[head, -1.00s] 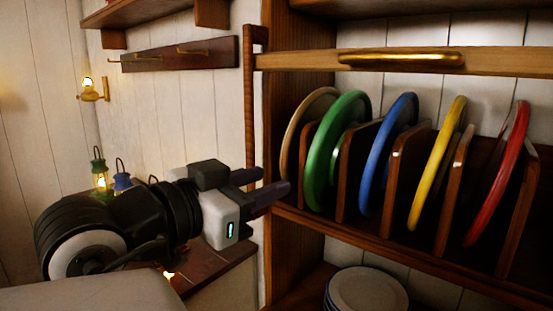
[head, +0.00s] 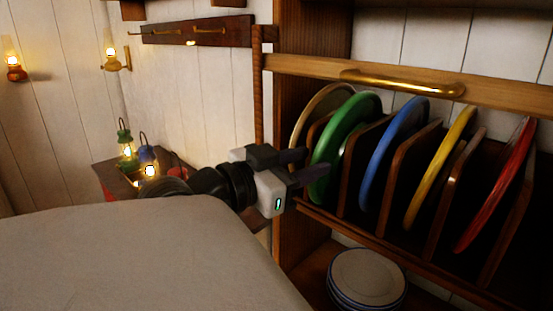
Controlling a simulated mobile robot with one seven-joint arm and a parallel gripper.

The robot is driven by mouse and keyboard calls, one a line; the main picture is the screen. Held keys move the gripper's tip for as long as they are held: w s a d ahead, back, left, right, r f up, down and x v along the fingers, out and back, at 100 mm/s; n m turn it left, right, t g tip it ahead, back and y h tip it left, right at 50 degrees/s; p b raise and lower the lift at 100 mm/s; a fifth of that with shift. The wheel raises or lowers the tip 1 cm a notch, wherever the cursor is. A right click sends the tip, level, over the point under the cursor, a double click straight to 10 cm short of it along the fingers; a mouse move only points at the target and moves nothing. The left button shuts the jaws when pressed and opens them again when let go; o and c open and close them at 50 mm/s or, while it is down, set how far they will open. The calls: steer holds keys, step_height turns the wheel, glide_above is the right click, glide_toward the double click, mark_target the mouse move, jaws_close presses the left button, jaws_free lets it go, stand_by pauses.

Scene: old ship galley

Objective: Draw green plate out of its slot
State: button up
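The green plate (head: 342,137) stands on edge in a slot of the wooden rack, leaning slightly. A tan plate (head: 305,121) is just left of it and a blue plate (head: 391,142) is to its right. My gripper (head: 308,166) is at the green plate's left, near edge, pointing right. Its two dark fingers are apart. The nearer finger overlaps the plate's rim in the picture, and the farther fingertip ends close to the rim. I cannot tell whether either touches the plate. The plate's lower part is partly hidden by the finger and a divider.
A yellow plate (head: 437,167) and a red plate (head: 497,184) stand farther right between wooden dividers. A wooden rail with a brass handle (head: 404,83) crosses above. Stacked white plates (head: 367,278) sit below. Lanterns (head: 125,147) stand on a side table at left.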

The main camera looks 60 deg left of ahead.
steer(key=shift+w+a, duration=0.15)
steer(key=shift+w, duration=1)
jaws_close()
